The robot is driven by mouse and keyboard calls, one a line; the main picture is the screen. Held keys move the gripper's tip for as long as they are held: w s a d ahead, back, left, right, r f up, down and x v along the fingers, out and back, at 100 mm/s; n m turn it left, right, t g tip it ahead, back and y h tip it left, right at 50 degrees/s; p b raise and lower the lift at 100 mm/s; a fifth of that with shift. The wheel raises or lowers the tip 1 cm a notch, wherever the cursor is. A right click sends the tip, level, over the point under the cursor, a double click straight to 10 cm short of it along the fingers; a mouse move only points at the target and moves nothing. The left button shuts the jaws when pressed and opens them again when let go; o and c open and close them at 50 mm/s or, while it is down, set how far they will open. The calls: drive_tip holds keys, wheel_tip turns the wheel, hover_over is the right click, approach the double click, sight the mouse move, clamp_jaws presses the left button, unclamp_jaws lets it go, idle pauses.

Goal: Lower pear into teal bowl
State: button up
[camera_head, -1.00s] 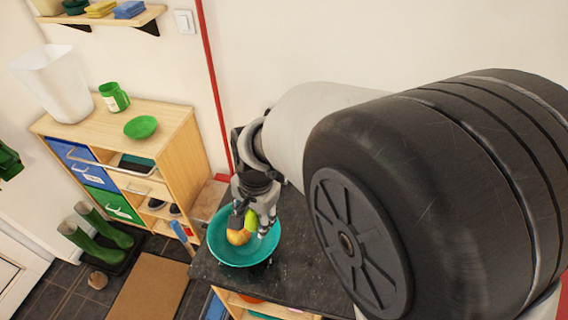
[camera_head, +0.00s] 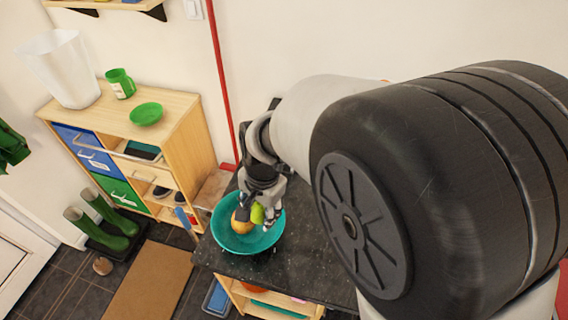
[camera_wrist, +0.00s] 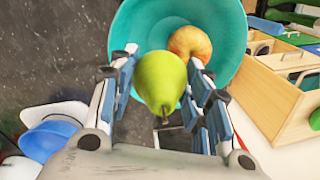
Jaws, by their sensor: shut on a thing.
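A green pear (camera_wrist: 161,80) is held between the two fingers of my gripper (camera_wrist: 163,95), which is shut on it. The pear also shows in the head view (camera_head: 257,213), partly hidden by my gripper (camera_head: 258,212). The teal bowl (camera_head: 268,238) stands on the dark granite counter, and the pear is over or inside its opening; I cannot tell if it touches the bowl. In the wrist view the bowl (camera_wrist: 228,25) lies beyond the pear. A yellow-orange round fruit (camera_wrist: 190,43) lies in the bowl beside the pear, and it shows left of my gripper in the head view (camera_head: 240,224).
The granite counter (camera_head: 310,255) is bare to the right of the bowl. In the wrist view a blue container (camera_wrist: 48,137) is at lower left.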

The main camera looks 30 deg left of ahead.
sight(261, 218)
drive_tip(key=shift+f+b, duration=0.95)
drive_tip(key=shift+f, duration=0.75)
drive_tip(key=shift+f, duration=0.25)
drive_tip(key=o, duration=1.2)
